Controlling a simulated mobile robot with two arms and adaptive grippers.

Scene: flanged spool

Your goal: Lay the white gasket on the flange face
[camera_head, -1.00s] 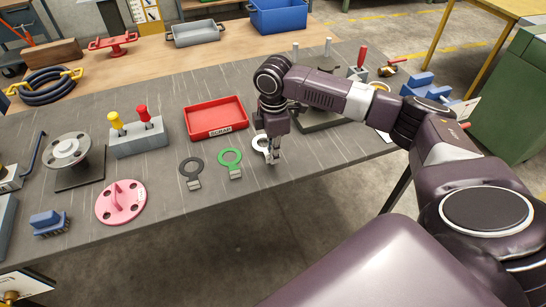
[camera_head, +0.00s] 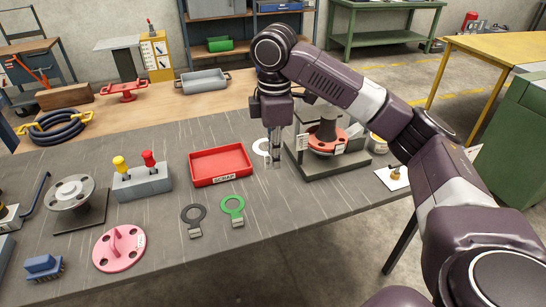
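The white gasket (camera_head: 261,147) is a flat ring, partly hidden behind my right gripper (camera_head: 274,161). The gripper's fingers point down and appear shut on its tab side, holding it right of the red tray. A grey flange (camera_head: 72,190) with bolt holes sits face up on a dark base plate at the left of the bench. A spool with an orange-red flange (camera_head: 326,142) stands in a grey fixture just right of my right gripper. I cannot tell from the picture which flange face is meant. My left gripper is not in view.
A black gasket (camera_head: 193,215) and a green gasket (camera_head: 232,205) lie near the front edge. The red scrap tray (camera_head: 220,180), a grey block with yellow and red handles (camera_head: 141,183) and a pink disc (camera_head: 118,248) stand left.

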